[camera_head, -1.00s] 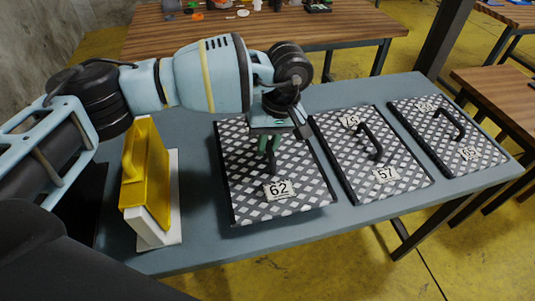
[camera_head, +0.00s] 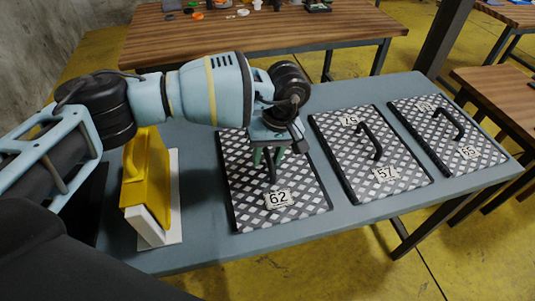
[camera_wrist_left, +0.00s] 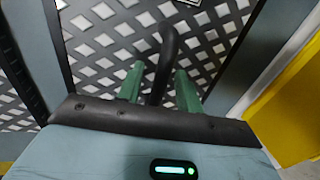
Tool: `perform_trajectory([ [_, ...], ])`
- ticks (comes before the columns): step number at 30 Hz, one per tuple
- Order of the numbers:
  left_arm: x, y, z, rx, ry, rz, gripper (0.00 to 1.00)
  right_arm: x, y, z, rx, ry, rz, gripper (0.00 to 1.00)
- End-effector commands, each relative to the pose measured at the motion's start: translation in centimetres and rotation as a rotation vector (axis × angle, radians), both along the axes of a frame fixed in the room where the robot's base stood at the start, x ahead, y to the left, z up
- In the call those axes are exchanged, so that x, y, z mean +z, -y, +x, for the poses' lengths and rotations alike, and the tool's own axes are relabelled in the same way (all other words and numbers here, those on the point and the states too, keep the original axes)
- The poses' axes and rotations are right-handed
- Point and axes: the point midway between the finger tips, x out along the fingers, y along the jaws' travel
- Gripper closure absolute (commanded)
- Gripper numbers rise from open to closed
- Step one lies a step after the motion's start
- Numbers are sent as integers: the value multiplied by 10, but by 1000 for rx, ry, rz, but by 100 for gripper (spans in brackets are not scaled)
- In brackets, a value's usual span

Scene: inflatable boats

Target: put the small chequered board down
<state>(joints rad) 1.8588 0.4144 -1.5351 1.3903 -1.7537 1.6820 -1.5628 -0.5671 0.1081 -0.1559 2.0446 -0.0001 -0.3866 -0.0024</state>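The chequered board labelled 62 (camera_head: 250,206) lies flat on the grey table (camera_head: 225,253), the leftmost of three such boards. Its black handle (camera_head: 272,175) stands up from its middle. My left gripper (camera_head: 268,160) is over this board, its green fingers apart on either side of the handle. In the left wrist view, the left gripper (camera_wrist_left: 158,88) shows gaps between the fingers and the handle (camera_wrist_left: 162,62), with the board (camera_wrist_left: 105,48) below. The arm and gripper hide the board's far part. My right gripper is not in view.
Two more chequered boards with handles, one labelled 57 (camera_head: 350,170) and one at the far right (camera_head: 425,140), lie alongside with narrow gaps. A yellow block with a handle (camera_head: 147,180) stands on a white base at left. A wooden table (camera_head: 340,30) is behind.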

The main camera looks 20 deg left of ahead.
Motion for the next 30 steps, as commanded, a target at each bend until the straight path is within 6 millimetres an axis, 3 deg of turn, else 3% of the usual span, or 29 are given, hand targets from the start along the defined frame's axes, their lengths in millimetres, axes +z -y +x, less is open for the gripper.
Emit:
perform_trajectory([
  [8,1,0,0,0,0,0,64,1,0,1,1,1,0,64],
  [13,14,2,2,0,2,-1,64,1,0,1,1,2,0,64],
  [24,84,14,10,-1,3,-1,64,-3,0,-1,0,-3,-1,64],
  [30,110,18,12,-1,1,0,64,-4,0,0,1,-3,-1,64],
])
